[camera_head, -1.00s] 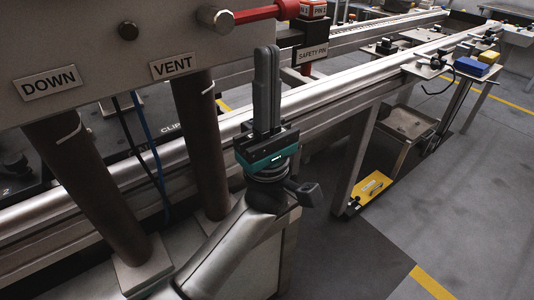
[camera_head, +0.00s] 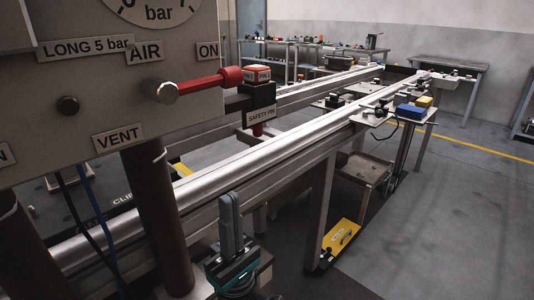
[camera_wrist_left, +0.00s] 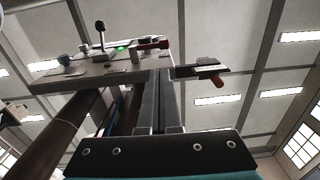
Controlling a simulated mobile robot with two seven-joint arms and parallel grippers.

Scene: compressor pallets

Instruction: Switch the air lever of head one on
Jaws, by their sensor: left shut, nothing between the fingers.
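The air lever is a red handle (camera_head: 200,84) on a silver round pivot (camera_head: 160,90) on the grey panel. It points right and slightly up, between the AIR and ON labels (camera_head: 208,50) above and the VENT label (camera_head: 118,138) below. My left gripper (camera_head: 229,197) points up, shut and empty, below and right of the lever, apart from it. In the left wrist view, the fingers (camera_wrist_left: 160,95) point up beside the panel's underside, with the red lever (camera_wrist_left: 152,44) beyond their tips. My right gripper is not in view.
Brown posts (camera_head: 158,220) stand under the panel. A metal rail (camera_head: 270,155) runs behind the gripper. Open floor (camera_head: 440,220) lies right.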

